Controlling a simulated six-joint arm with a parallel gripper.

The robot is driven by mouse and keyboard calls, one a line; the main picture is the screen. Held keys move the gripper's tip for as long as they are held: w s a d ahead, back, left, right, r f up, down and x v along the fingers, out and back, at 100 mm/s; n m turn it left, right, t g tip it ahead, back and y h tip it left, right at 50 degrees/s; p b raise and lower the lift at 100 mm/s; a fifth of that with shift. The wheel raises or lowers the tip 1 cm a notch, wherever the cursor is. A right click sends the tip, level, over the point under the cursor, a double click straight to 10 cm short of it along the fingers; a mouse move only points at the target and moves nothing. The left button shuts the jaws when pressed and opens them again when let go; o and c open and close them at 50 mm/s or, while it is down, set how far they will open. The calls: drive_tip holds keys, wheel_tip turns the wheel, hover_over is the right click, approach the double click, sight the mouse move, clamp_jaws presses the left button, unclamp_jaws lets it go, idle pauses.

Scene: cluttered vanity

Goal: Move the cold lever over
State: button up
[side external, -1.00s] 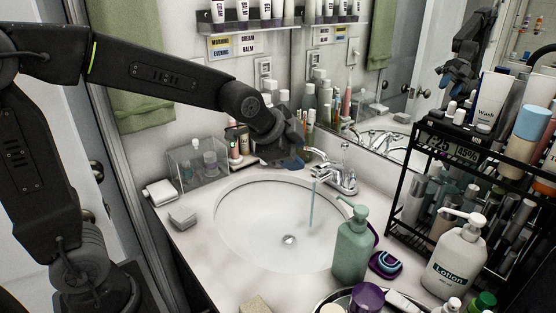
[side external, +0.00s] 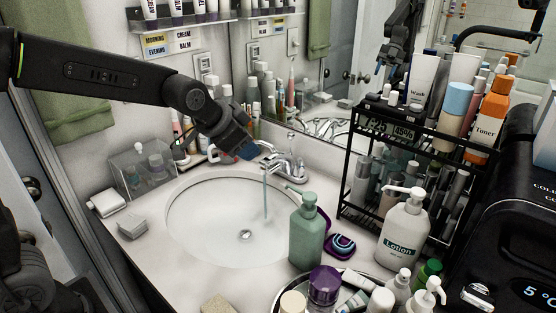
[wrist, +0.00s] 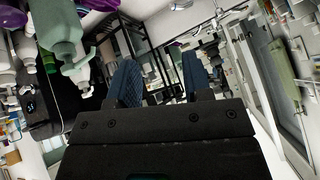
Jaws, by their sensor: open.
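The chrome faucet (side external: 287,168) stands at the back rim of the white sink (side external: 185,233), with a stream of water (side external: 265,200) running from its spout. One lever (side external: 264,145) points left toward my gripper; another lever (side external: 294,188) shows low on the near right side. I cannot read which is marked cold. My gripper (side external: 246,150) is just left of the left lever, with its blue fingertips close to it; I cannot tell whether they touch. In the wrist view, the two blue fingers (wrist: 161,82) are apart, with nothing held between them.
A clear box (side external: 133,180) sits left. Tubes and bottles crowd behind my gripper. The basin is free.

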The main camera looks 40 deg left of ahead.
drive_tip(key=w+f+n+g, duration=0.1)
drive_tip(key=w+n+g, duration=0.1)
drive_tip(key=w+n, duration=0.65)
drive_tip(key=n+g+y, duration=0.1)
drive_tip(key=n+y, duration=0.1)
drive_tip(key=n, duration=0.3)
approach(301, 164)
drive_tip(key=x, duration=0.9)
drive_tip(key=shift+f, duration=0.1)
clamp_jaws()
